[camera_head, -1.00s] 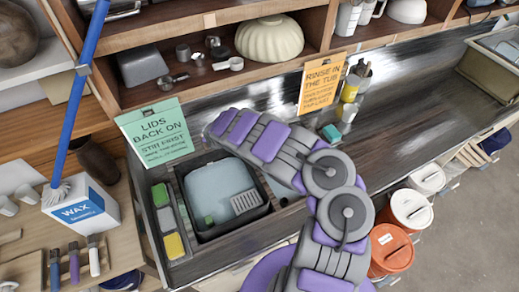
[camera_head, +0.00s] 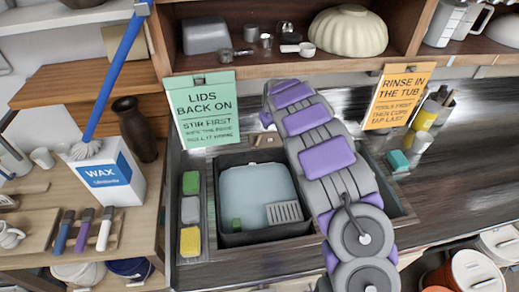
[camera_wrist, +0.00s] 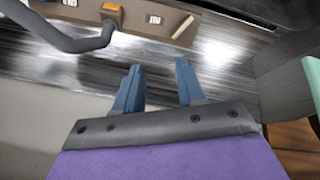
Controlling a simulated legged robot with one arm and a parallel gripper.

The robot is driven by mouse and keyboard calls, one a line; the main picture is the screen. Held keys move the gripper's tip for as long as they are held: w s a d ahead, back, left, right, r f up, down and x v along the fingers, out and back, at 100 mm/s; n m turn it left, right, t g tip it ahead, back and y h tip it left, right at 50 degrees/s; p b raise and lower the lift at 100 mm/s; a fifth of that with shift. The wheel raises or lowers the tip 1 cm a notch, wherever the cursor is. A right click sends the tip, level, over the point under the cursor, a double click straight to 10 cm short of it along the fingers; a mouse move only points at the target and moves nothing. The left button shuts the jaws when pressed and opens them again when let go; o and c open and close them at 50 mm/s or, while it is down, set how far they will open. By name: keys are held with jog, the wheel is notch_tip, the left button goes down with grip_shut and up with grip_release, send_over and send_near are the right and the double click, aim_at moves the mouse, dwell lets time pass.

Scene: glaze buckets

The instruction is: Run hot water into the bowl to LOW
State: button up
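A dark square bowl (camera_head: 228,240) sits in the sink, with a pale blue-grey surface inside; I cannot tell whether that is water or its floor. A small green patch and a grey ribbed piece show in it. In the wrist view, a brown control panel (camera_wrist: 135,14) carries an orange block (camera_wrist: 112,14), small white labels and a pale stick-like part. A dark curved spout (camera_wrist: 75,42) shows at its left. My gripper (camera_wrist: 158,85) is open and empty, its blue fingers apart, below the panel in that picture. My arm hides part of the sink in the head view.
Green, grey and yellow sponges (camera_head: 190,211) lie left of the bowl. A green sign (camera_head: 203,110) and an orange sign (camera_head: 398,97) hang from the shelf edge. A wax box (camera_head: 107,175) stands on the left bench. The dark counter right of the sink is mostly clear.

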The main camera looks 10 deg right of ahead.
jog(key=a+m+b, duration=0.1)
jog(key=m+b, duration=0.2)
jog(key=m, duration=0.2)
jog(key=m+y+b, duration=0.1)
jog(key=m+b, duration=0.4)
send_near(259, 140)
jog(key=x, duration=0.9)
jog(key=shift+w, duration=0.1)
jog(key=shift+c, duration=0.4)
grip_shut()
